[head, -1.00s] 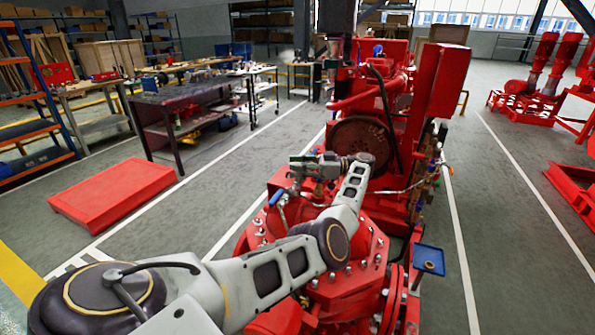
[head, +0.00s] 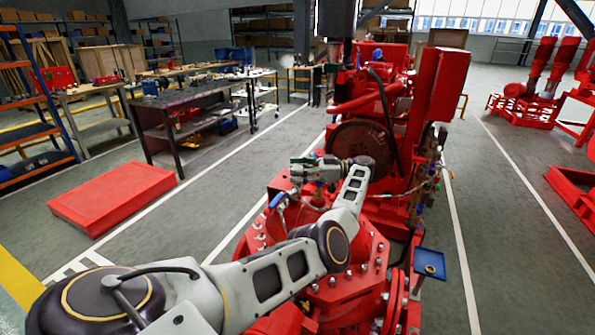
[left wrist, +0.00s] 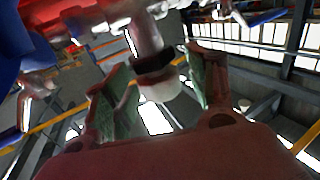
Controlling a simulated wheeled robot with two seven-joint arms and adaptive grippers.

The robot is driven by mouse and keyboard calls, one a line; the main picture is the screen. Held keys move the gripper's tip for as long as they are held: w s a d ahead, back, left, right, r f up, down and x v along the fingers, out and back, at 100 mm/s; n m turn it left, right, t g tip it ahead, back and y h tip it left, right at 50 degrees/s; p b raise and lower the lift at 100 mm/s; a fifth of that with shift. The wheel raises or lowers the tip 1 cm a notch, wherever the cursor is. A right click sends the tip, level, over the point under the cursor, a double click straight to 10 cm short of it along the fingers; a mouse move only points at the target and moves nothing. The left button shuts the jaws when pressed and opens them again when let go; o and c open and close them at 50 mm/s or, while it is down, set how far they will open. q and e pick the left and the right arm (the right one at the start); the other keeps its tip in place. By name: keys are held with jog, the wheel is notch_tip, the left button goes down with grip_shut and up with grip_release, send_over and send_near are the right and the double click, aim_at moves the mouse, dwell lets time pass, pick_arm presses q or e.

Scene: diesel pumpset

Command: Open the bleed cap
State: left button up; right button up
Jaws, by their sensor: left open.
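My left gripper (head: 303,170) is over the red pumpset (head: 345,250), beside its large dark flywheel. In the left wrist view the same gripper (left wrist: 160,90) is open, with green-padded fingers apart. A pale, whitish cap (left wrist: 159,88) below a dark collar (left wrist: 153,66) on a short pipe is between the fingers, with gaps visible on both sides. It looks like the bleed cap. In the head view the cap cannot be made out behind the gripper. My right gripper is not in view.
A blue-handled valve (head: 277,199) stands just left of my gripper. A small blue tray (head: 430,263) is at the pumpset's right side. A red platform (head: 115,195) and a workbench (head: 190,108) stand to the left.

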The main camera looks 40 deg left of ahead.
pick_arm(q)
jog(key=shift+r, duration=0.15)
jog(key=shift+r, duration=4.85)
jog(key=shift+a, duration=0.15)
